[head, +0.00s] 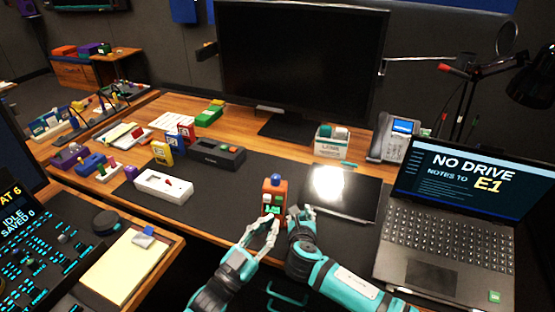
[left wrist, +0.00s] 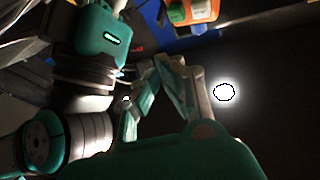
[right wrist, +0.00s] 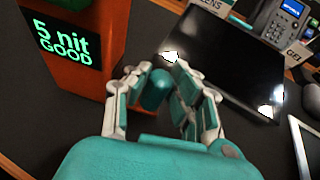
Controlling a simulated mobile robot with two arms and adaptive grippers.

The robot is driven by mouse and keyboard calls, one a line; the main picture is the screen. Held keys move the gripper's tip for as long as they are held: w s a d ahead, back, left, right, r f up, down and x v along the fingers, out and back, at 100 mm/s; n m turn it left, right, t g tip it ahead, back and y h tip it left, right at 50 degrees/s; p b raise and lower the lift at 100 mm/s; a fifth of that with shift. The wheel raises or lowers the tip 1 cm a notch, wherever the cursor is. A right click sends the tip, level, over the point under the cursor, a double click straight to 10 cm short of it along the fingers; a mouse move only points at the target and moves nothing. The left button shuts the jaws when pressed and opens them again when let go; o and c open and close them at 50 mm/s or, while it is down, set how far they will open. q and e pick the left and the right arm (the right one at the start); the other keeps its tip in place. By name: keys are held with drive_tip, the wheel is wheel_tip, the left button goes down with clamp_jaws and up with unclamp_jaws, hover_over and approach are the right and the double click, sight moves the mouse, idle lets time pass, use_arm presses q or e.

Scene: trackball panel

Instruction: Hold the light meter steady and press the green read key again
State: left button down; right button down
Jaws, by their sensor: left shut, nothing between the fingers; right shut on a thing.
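The orange light meter (head: 273,186) stands upright on the dark mat, with a blue top, a white and a green key and a lit screen. In the right wrist view its screen (right wrist: 61,40) reads "5 nit GOOD". In the left wrist view its green key (left wrist: 201,5) shows at the top edge. My left gripper (head: 270,222) is shut and empty, just in front of the meter. My right gripper (head: 299,211) is right of the meter, not around it. It is shut on a small teal thing (right wrist: 155,90), which I cannot identify.
A black panel (head: 350,199) with a bright glare lies right of the meter. A laptop (head: 440,225) stands further right. A white box (head: 162,186) and a dark grey device (head: 217,155) are to the left. The monitor (head: 300,65) stands behind.

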use_arm(q)
drive_tip(key=s+a, duration=0.5)
drive_tip(key=shift+s+r, duration=0.15)
drive_tip(key=shift+s, duration=0.25)
drive_tip(key=shift+d, duration=0.1)
idle(0.3)
use_arm(e)
drive_tip(key=c, duration=1.1)
unclamp_jaws()
drive_tip(key=shift+s, duration=0.1)
drive_tip(key=v, duration=1.2)
drive_tip(key=o, duration=0.3)
drive_tip(key=shift+o, duration=0.2)
